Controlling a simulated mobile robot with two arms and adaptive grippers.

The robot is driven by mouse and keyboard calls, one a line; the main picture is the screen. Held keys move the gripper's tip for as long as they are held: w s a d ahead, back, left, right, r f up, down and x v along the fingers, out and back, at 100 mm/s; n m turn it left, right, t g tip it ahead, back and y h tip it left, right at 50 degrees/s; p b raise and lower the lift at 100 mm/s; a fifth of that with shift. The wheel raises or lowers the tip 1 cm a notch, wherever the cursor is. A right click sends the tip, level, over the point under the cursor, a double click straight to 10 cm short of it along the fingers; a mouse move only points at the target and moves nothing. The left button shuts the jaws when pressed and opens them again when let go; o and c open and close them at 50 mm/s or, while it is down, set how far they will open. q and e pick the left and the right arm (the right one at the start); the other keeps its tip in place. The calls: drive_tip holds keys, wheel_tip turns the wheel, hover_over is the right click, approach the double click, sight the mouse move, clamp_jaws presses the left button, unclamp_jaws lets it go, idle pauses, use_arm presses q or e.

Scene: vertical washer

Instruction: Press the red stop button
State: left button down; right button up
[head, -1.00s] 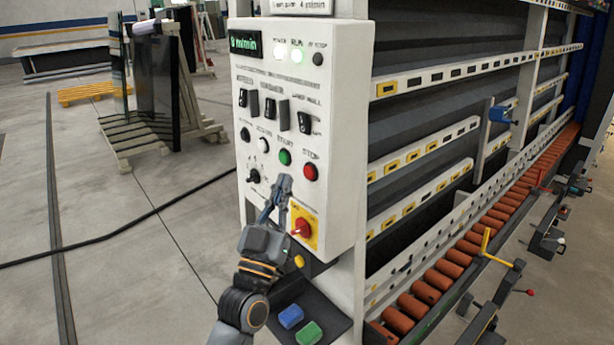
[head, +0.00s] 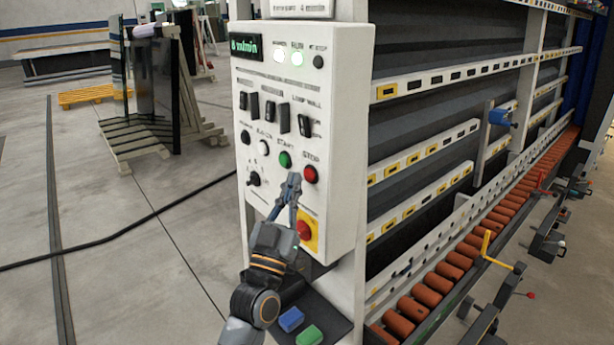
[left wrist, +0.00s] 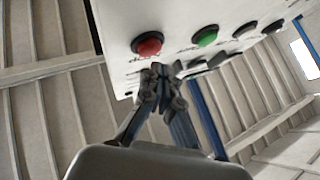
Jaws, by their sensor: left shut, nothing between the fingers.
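The red stop button (head: 310,174) sits at the right of the white control panel (head: 340,130), under the label STOP. It shows unobstructed in the left wrist view (left wrist: 148,43), just above and left of my fingertips. My left gripper (head: 293,178) is shut and empty. In the head view its tips are just left of and slightly below the red button, under the green start button (head: 285,159). The left wrist view shows the tips (left wrist: 160,72) apart from the red button in the picture; the exact gap to the panel cannot be told. My right gripper is not in view.
Several black switches and a white button (head: 263,148) are on the panel. A dark shelf with blue (head: 291,318) and green (head: 309,335) blocks is below. Orange rollers (head: 425,295) run along the right.

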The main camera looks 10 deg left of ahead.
use_arm(q)
drive_tip(key=shift+w+d, duration=0.1)
drive_tip(key=shift+w, duration=0.05)
idle(0.7)
drive_tip(key=shift+w+d, duration=0.15)
drive_tip(key=shift+w, duration=0.05)
drive_tip(key=shift+w+d, duration=0.35)
drive_tip(key=shift+w, duration=0.05)
idle(0.9)
drive_tip(key=shift+s+a, duration=0.1)
drive_tip(key=shift+s+a+p, duration=0.3)
drive_tip(key=shift+s+a, duration=0.2)
drive_tip(key=shift+s, duration=0.15)
idle(0.3)
drive_tip(key=s+a, duration=0.1)
drive_tip(key=s, duration=0.1)
drive_tip(key=s+a+p, duration=0.1)
drive_tip(key=s+a, duration=0.1)
idle(0.4)
